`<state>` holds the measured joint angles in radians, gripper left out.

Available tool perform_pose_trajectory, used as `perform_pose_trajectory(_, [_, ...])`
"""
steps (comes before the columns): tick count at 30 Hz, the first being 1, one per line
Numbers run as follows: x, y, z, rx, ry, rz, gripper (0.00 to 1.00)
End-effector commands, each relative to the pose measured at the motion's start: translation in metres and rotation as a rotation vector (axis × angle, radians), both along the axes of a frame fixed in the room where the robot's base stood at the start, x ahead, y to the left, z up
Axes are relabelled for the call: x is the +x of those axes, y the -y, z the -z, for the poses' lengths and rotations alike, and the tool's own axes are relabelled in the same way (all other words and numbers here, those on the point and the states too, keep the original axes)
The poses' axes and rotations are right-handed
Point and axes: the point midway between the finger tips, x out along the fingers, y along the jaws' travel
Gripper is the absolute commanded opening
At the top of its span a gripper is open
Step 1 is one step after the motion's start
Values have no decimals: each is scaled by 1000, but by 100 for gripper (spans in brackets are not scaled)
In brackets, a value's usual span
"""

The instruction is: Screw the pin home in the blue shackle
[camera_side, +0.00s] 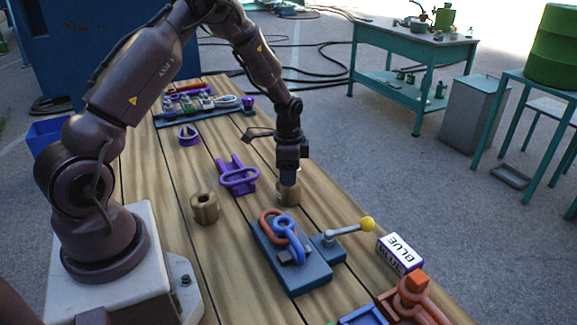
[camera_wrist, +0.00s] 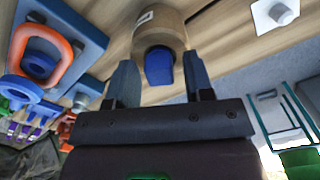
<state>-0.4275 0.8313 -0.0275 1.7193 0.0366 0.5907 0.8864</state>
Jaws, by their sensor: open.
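The blue shackle (camera_side: 290,240) stands on a blue base plate (camera_side: 307,279), with an orange link (camera_side: 267,222) beside it. In the wrist view the shackle (camera_wrist: 20,90) and orange link (camera_wrist: 18,48) lie at the left. A blue pin head (camera_wrist: 159,67) sticks out of a tan round holder (camera_wrist: 160,22); the holder (camera_side: 288,194) stands behind the plate in the side view. My gripper (camera_wrist: 160,78) is open, pointing down at the holder, one finger on each side of the pin head with visible gaps. The pin's shank is hidden.
A lever with a yellow knob (camera_side: 368,224) and a box marked BLUE (camera_side: 402,252) stand right of the plate. Another tan holder (camera_side: 205,208) and a purple fixture (camera_side: 237,176) stand left of my gripper. An orange fixture (camera_side: 410,297) is at the front right.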

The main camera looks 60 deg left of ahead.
Motion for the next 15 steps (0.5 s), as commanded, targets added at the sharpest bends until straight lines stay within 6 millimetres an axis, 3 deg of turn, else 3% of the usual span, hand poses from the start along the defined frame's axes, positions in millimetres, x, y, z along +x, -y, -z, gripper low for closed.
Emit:
perform_pose_trajectory(8, [0,0,1,0,0,0,45])
perform_pose_trajectory(13, [0,0,1,0,0,0,6])
perform_pose_trajectory(14, [0,0,1,0,0,0,0])
perform_pose_trajectory(15, [0,0,1,0,1,0,0])
